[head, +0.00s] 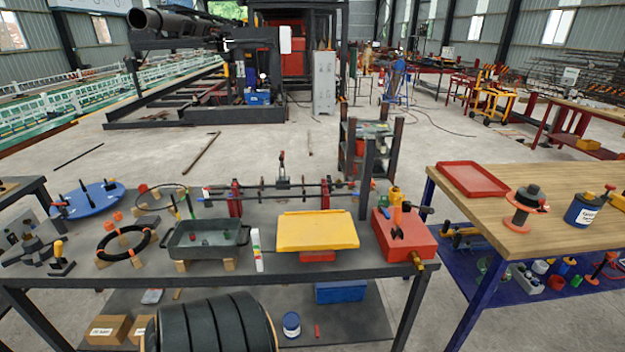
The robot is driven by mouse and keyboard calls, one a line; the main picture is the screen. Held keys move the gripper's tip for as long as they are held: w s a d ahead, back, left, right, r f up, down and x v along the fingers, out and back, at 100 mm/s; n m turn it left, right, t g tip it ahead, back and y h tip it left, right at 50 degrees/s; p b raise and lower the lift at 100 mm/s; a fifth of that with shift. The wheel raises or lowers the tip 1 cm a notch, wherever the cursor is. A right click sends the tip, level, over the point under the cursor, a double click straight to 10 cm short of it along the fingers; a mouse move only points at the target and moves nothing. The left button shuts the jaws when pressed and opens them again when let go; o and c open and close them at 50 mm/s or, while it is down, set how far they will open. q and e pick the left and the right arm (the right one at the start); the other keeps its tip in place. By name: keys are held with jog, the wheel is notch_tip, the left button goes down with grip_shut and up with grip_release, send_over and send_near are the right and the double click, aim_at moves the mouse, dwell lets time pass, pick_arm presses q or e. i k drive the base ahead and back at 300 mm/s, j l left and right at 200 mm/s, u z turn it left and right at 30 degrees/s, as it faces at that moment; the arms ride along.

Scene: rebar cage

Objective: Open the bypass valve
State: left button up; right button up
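No part is clearly marked as the bypass valve. The likeliest place is a red box-shaped unit (404,240) at the right end of the grey table. It has a black forked part on its front face, an orange-yellow upright part (396,197) on top, and a small brass fitting (418,262) low at its front right corner. I cannot tell whether any valve there is open or shut. Neither of my grippers is in view, and nothing touches the unit.
A yellow tray (317,231) and a dark grey pan (205,239) stand left of the red unit on the grey table (350,266). A dark post (367,175) rises behind. A wooden-topped table (500,240) with a red tray (472,179) stands right, across a gap.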

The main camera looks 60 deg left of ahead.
aim_at(385, 213)
jog(key=j+u, duration=0.2)
jog(key=u, duration=0.2)
jog(key=i+j+u, duration=0.15)
jog(key=u, duration=0.2)
jog(key=i+j+u, duration=0.1)
jog(key=u, duration=0.3)
jog(key=i+j, duration=0.1)
jog(key=j, duration=0.15)
jog(key=i+j+u, duration=0.15)
jog(key=u, duration=0.2)
